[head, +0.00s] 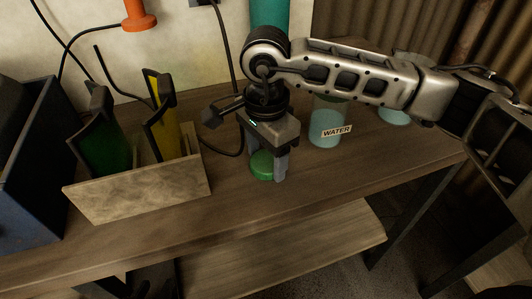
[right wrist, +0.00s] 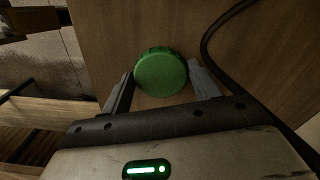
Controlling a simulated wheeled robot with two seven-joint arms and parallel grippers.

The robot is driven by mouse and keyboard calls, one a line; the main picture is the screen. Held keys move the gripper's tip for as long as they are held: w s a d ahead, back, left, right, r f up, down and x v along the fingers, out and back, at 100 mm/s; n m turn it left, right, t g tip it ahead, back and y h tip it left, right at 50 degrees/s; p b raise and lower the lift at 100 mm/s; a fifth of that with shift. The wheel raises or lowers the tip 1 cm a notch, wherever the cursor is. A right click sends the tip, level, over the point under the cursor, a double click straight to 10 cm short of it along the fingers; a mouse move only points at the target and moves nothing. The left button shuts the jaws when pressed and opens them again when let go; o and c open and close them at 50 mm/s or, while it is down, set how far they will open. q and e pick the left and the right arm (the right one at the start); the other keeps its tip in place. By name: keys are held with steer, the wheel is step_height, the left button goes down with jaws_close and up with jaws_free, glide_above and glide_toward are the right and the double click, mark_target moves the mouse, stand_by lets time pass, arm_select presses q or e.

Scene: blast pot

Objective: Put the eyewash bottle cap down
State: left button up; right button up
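The round green eyewash bottle cap (head: 262,165) is at the tabletop, between the fingertips of my right gripper (head: 268,168). It faces the camera in the right wrist view (right wrist: 160,73), with one finger of my right gripper (right wrist: 161,70) close against each side. I see no clear gap, and the gripper looks shut on the cap. The gripper points down. Whether the cap's underside rests fully on the wood cannot be told. My left gripper is not in view.
A wooden box (head: 140,190) with green and yellow items stands left on the wooden table (head: 330,185). A jar labelled WATER (head: 326,125) stands right of the gripper, another jar (head: 394,116) farther right. A black cable lies behind the gripper. The table front is clear.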

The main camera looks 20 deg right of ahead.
mark_target(266, 160)
steer(key=shift+o, duration=1.2)
steer(key=shift+r, duration=0.1)
steer(key=shift+r+p, duration=0.2)
steer(key=shift+p, duration=0.15)
step_height(266, 160, up, 12)
steer(key=shift+b, duration=0.45)
steer(key=shift+f, duration=0.1)
